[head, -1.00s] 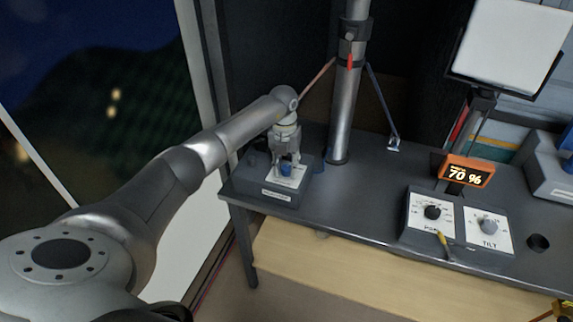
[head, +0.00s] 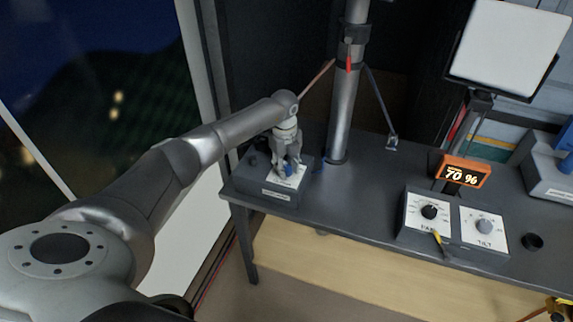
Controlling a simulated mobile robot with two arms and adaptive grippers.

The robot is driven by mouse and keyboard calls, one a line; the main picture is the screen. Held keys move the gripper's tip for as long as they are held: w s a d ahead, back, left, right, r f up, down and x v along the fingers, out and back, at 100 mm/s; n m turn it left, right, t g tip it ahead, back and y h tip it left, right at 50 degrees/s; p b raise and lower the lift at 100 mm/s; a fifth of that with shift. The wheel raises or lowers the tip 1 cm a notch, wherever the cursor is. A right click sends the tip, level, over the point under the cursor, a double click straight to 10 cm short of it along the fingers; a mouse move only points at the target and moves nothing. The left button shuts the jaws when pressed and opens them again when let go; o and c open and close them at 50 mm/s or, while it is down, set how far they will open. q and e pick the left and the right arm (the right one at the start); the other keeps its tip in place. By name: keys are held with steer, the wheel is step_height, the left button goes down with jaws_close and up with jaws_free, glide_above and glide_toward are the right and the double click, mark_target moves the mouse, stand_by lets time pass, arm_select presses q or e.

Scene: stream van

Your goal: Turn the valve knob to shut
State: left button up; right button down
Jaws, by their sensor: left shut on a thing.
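The blue valve knob (head: 289,170) sits on a pale plate on top of a dark grey box (head: 266,191) at the left end of the desk. My left gripper (head: 288,166) points down over the box and is shut on the knob. Its fingers cover part of the knob, and any marks close to it are too small to read. At the lower right edge, a small yellow and dark part (head: 556,308) shows; I cannot tell what it is. My right gripper is not clearly in view.
A metal mast (head: 341,115) with a red pointer stands right of the box. Farther right are the PAN knob panel (head: 429,213), the TILT knob panel (head: 484,229), an orange display (head: 462,172) reading 70 % and a white screen (head: 510,42). The desk's middle (head: 365,190) is clear.

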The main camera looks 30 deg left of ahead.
arm_select(q)
steer(key=shift+n, duration=0.4)
steer(key=o, duration=1)
steer(key=shift+o, duration=0.2)
step_height(320, 180, up, 12)
steer(key=shift+s, duration=0.2)
